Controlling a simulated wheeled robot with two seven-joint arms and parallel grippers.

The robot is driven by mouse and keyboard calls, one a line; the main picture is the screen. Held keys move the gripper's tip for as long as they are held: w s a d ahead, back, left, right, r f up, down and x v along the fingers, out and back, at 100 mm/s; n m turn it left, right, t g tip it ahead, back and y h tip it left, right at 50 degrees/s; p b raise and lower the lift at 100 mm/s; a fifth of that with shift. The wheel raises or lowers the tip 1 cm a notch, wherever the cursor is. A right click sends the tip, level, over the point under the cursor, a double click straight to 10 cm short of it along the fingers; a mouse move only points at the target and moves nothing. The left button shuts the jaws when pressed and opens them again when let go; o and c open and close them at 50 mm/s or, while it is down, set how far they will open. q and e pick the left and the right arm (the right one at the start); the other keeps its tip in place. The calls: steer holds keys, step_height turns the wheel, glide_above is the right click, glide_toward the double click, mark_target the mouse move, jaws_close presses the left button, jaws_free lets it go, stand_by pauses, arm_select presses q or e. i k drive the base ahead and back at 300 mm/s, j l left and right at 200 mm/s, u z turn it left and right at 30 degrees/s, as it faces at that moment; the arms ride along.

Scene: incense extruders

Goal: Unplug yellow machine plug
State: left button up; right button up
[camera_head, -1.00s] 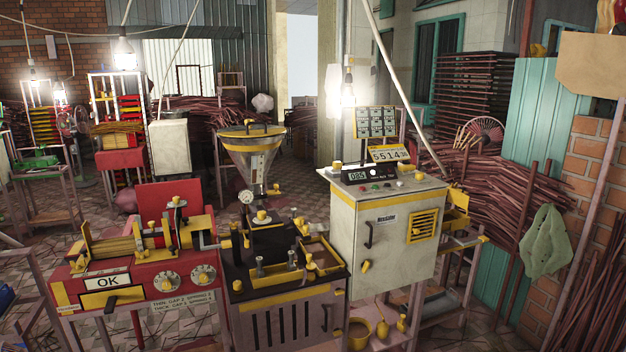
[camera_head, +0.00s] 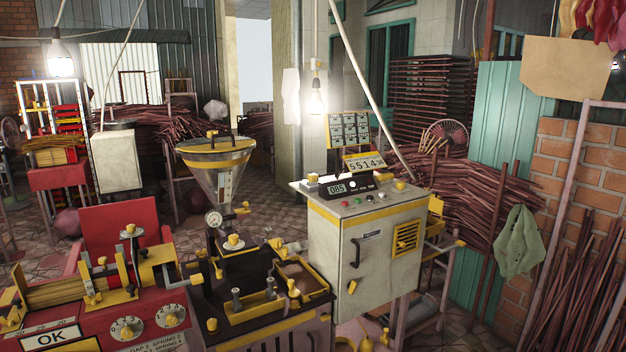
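No yellow plug can be made out for certain. The white control cabinet (camera_head: 375,245) with yellow trim stands at centre right, with a yellow vent (camera_head: 407,237) and a dark handle on its front. Small yellow pieces show on its top, including a yellow knob-like piece (camera_head: 312,178) at the left corner. A yellow part (camera_head: 435,206) sticks out at its right side. The red and yellow machine (camera_head: 85,305) marked OK stands at lower left. The dark machine (camera_head: 262,318) with a metal funnel (camera_head: 216,165) stands between them. Neither of my grippers is in view.
Piles of reddish sticks (camera_head: 470,195) lie behind and right of the cabinet. A green cloth bag (camera_head: 518,240) hangs at the right near a brick wall (camera_head: 555,190). A lit bulb (camera_head: 316,100) hangs above the cabinet. Open tiled floor (camera_head: 285,215) shows behind the machines.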

mark_target(312, 177)
steer(key=i+l+u, duration=0.15)
steer(key=l, duration=0.2)
steer(key=i+l+u, duration=0.2)
steer(key=l, duration=0.2)
steer(key=i+l+u, duration=0.15)
steer(key=l, duration=0.25)
steer(key=i+l+u, duration=0.15)
steer(key=l, duration=0.25)
steer(key=i+l+u, duration=0.2)
steer(key=l, duration=0.25)
steer(key=l+u, duration=0.15)
steer(key=l, duration=0.3)
steer(key=i, duration=0.05)
